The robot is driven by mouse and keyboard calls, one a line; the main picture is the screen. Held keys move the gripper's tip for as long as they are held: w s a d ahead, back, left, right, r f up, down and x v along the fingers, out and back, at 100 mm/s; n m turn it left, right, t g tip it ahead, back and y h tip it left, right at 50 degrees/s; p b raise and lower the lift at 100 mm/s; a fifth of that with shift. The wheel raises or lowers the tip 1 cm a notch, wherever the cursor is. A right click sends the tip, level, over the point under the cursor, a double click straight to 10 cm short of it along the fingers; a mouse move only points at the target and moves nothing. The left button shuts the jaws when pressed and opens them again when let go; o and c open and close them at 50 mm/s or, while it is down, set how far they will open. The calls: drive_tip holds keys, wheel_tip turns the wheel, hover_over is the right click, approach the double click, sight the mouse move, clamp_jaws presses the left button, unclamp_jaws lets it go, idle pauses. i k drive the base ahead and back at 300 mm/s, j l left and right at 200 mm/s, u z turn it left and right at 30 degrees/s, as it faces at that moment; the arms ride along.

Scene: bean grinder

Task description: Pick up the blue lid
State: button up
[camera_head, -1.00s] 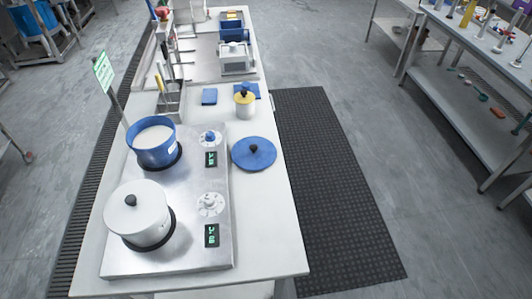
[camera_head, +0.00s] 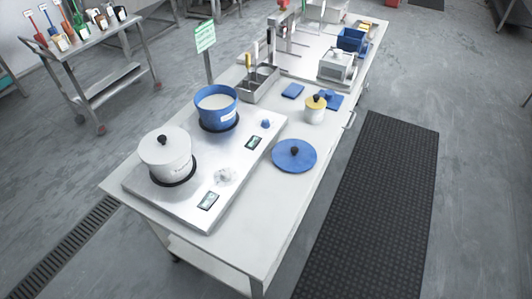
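The blue lid (camera_head: 283,157) is a flat round disc with a dark knob in its middle. It lies on the white table (camera_head: 258,227), to the right of the steel double hotplate (camera_head: 200,174) and apart from it. An open blue pot (camera_head: 227,121) with pale contents stands on the far burner. A white pot (camera_head: 178,158) with its own white lid and dark knob stands on the near burner. My gripper is not in view.
A small white jar with a yellow lid (camera_head: 313,114) stands beyond the blue lid, near blue cloths (camera_head: 293,91). A steel utensil holder (camera_head: 258,86) and a sign (camera_head: 205,37) stand behind the hotplate. A black floor mat (camera_head: 372,215) lies along the table's right side; the floor there is clear.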

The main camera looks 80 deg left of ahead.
sight(294, 155)
drive_tip(key=i+j+u, duration=0.25)
drive_tip(key=i+u, duration=0.7)
drive_tip(key=i+l+u, duration=0.1)
drive_tip(key=i+u, duration=0.4)
drive_tip(key=i+j+z, duration=0.15)
drive_tip(key=i, duration=0.4)
drive_tip(key=i+j+z, duration=0.1)
drive_tip(key=z, duration=0.3)
drive_tip(key=i+j+z, duration=0.1)
drive_tip(key=z, duration=0.35)
drive_tip(key=i+j+z, duration=0.1)
drive_tip(key=z, duration=0.3)
drive_tip(key=j+z, duration=0.1)
drive_tip(key=z, duration=0.35)
drive_tip(key=j+z, duration=0.15)
drive_tip(key=z, duration=0.3)
drive_tip(key=j+z, duration=0.1)
drive_tip(key=z, duration=0.35)
drive_tip(key=k+z, duration=0.1)
drive_tip(key=z, duration=0.35)
drive_tip(key=k+z, duration=0.1)
drive_tip(key=z, duration=0.35)
drive_tip(key=j+z, duration=0.1)
drive_tip(key=z, duration=0.35)
drive_tip(key=k+z, duration=0.15)
drive_tip(key=z, duration=0.3)
drive_tip(key=k+l+z, duration=0.1)
drive_tip(key=z, duration=0.85)
drive_tip(key=k+l+z, duration=0.1)
drive_tip(key=z, duration=0.35)
